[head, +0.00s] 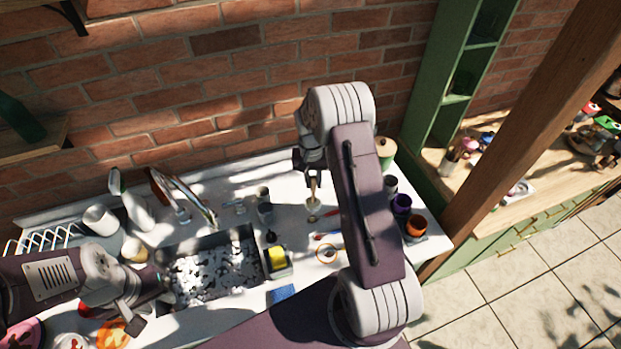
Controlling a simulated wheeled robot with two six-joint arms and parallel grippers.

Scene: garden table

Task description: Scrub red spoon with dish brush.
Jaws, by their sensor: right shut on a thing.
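My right gripper (312,168) is at the middle of the counter, pointing down. It is shut on the light handle of a dish brush (313,191), which hangs upright with its head low over the white counter. A small red item (319,237), possibly the red spoon, lies on the counter just in front of the brush; it is partly hidden by my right arm. My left gripper (136,312) is at the lower left, by the sink's left edge; its fingers are too small and dark to judge.
Cups, including an orange one (416,226), stand at the right.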

